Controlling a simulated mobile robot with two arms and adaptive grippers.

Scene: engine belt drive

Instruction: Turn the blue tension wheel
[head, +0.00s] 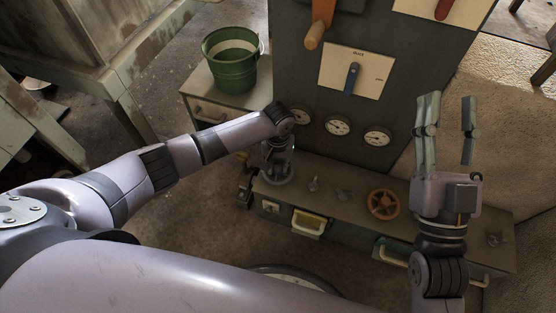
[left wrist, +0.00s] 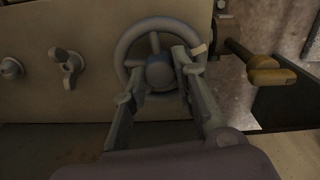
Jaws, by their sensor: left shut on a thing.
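The blue tension wheel looks grey-blue in the left wrist view (left wrist: 125,44), with a round rim, spokes and a rounded hub. My left gripper (left wrist: 160,82) has one finger on each side near the hub and is shut on the wheel. In the head view the left gripper (head: 278,158) points down at the left end of the low bench, and it and the arm hide most of the wheel (head: 275,179). My right gripper (head: 448,98) is raised above the right part of the bench, its fingers apart and empty.
An orange wheel (head: 383,204) and small valve knobs (head: 314,184) are on the bench (head: 350,226). Behind stands a dark panel with gauges (head: 338,126) and a blue lever (head: 351,79). A green bucket (head: 233,70) stands on a cabinet at the back left. An orange-brown handle (left wrist: 272,77) sticks out right of the wheel.

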